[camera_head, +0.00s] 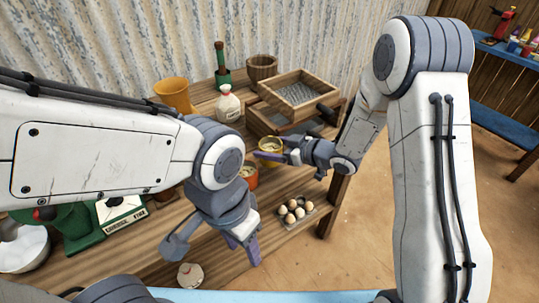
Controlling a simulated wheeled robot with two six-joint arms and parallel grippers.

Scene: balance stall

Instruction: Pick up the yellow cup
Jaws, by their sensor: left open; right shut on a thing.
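The yellow cup (270,143), with pale contents showing inside, is near the right end of the wooden table. My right gripper (268,156) reaches it from the right, and its purple fingers are shut on the cup. I cannot tell whether the cup is clear of the table. My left gripper (246,248) is open and empty, pointing down over the table's front part. It is apart from the cup, nearer the front.
An orange cup (251,177) sits just below the yellow cup, partly hidden by my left arm. Eggs in a tray (297,211), stacked wooden sieve boxes (290,79), a white jug (228,104), a large yellow pot (174,94) and a green scale (78,226) stand around.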

